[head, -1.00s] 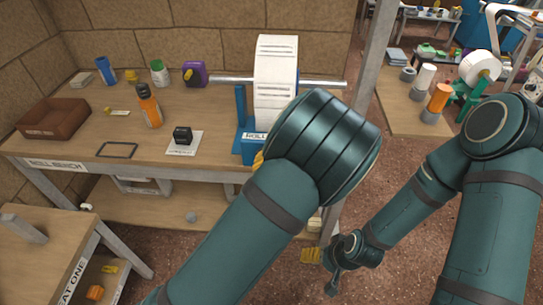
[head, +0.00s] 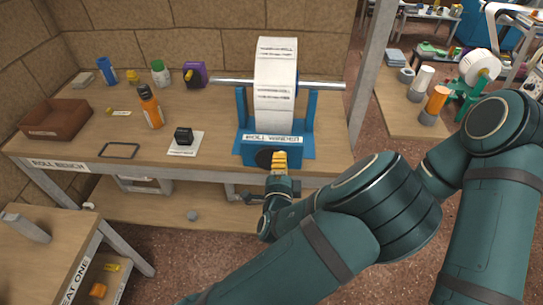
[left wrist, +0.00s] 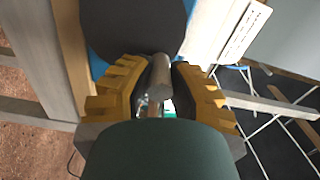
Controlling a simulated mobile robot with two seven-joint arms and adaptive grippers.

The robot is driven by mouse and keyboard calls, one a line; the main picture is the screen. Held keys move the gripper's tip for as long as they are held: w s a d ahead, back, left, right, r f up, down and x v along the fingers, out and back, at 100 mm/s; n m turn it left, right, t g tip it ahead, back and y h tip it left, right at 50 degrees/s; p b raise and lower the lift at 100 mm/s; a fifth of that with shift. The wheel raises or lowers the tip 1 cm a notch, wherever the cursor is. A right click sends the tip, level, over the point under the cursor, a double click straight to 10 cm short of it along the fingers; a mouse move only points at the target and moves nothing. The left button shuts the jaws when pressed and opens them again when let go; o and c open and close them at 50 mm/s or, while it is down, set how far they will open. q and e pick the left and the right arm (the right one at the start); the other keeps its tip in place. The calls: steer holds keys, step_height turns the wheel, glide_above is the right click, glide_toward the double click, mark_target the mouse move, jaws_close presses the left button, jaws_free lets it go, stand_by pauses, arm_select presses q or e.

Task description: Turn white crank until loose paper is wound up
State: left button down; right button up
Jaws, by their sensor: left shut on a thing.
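The roll winder (head: 272,141) stands on the labelled roll bench, a blue frame with a metal rod through a wide roll of white paper (head: 276,75). Printed dark lines show on the paper. A dark round crank disc (head: 264,157) is at its front; it also shows in the left wrist view (left wrist: 132,25). My left gripper (head: 280,160) is at the disc, its yellow fingers shut on a grey crank handle (left wrist: 158,78), seen between them in the left wrist view. No white crank is distinguishable. My right gripper is not visible. Loose paper cannot be made out.
A grey post (head: 372,75) rises at the right. Another bench lies beyond it.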

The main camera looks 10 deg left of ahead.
arm_select(q)
steer(key=m, duration=0.2)
steer(key=d+f+m, duration=0.1)
steer(key=m, duration=0.1)
steer(key=shift+f, duration=0.1)
stand_by(0.4)
